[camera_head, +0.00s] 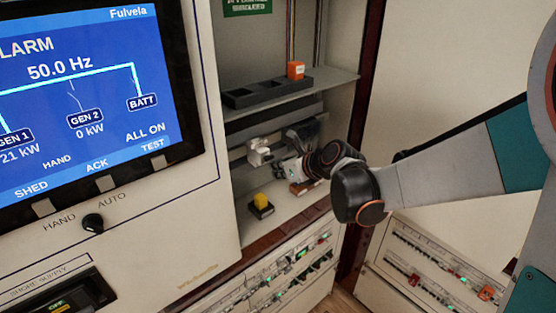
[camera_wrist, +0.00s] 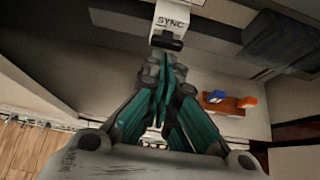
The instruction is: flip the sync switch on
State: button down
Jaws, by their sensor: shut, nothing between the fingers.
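The sync switch is a white block labelled SYNC (camera_wrist: 172,22) at the top middle of the wrist view, with a black lever part (camera_wrist: 166,42) at its lower end. A white block on the rail inside the cabinet, in the head view (camera_head: 259,151), appears to be the same switch. My gripper (camera_wrist: 167,62) is shut and empty, its fingertips just below the black part in the wrist view. I cannot tell whether they touch it. In the head view my gripper (camera_head: 287,146) reaches into the cabinet just right of the white block.
A shelf (camera_head: 330,80) with a black tray (camera_head: 268,91) and an orange block (camera_head: 295,70) is above my gripper. A yellow knob on a black base (camera_head: 261,203) stands on the cabinet floor. A screen panel (camera_head: 85,95) is at left. Breaker rows (camera_head: 290,265) are below.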

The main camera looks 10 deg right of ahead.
jog(key=shift+b, duration=0.3)
jog(key=shift+r+p, duration=0.6)
jog(key=shift+r, duration=0.2)
